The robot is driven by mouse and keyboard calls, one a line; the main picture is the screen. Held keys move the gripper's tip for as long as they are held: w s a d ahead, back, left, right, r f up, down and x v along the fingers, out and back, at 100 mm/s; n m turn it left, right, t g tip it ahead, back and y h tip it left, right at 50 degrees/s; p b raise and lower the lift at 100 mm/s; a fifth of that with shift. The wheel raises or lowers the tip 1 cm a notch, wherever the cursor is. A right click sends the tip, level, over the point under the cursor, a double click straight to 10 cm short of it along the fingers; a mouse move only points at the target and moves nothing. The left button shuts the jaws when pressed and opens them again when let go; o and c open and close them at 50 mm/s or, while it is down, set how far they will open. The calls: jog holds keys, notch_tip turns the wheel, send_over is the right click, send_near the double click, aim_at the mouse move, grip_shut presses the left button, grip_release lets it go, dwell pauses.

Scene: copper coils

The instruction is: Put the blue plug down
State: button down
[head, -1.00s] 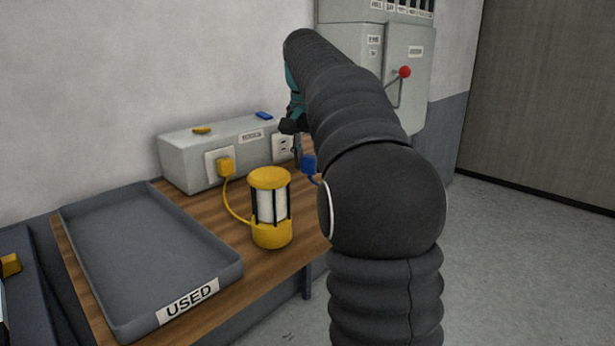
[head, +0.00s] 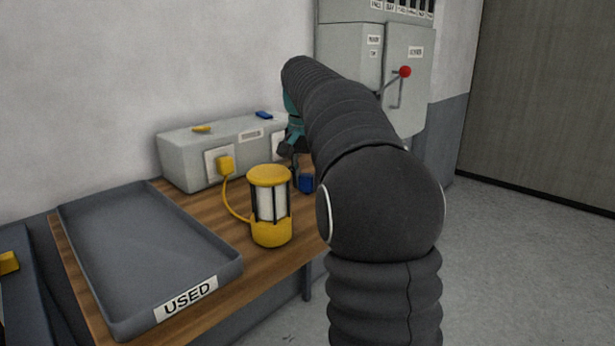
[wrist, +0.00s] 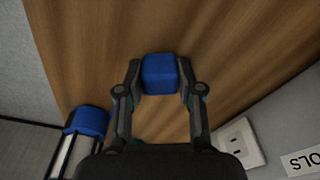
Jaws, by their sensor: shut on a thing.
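The blue plug (wrist: 159,74) is between the fingertips of my gripper (wrist: 160,84) in the wrist view, over the wooden bench top (wrist: 220,45). My gripper is shut on it. In the head view the blue plug (head: 306,183) shows low, close to the bench, right of the yellow lantern. My gripper (head: 299,168) is partly hidden there behind my arm. I cannot tell whether the plug touches the wood.
A yellow lantern (head: 270,232) stands on the bench, its cord running to a yellow plug (head: 225,164) in the grey socket box (head: 185,172). A white socket (wrist: 238,141) is near my gripper. A grey tray (head: 130,245) marked USED fills the bench's left part.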

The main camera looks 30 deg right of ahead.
jog(key=shift+f, duration=0.35)
jog(key=c, duration=0.7)
grip_release()
jog(key=r, duration=0.4)
jog(key=r+p, duration=0.1)
jog(key=r, duration=0.3)
jog(key=s+a+r, duration=0.1)
jog(key=r, duration=0.4)
jog(key=shift+p, duration=0.35)
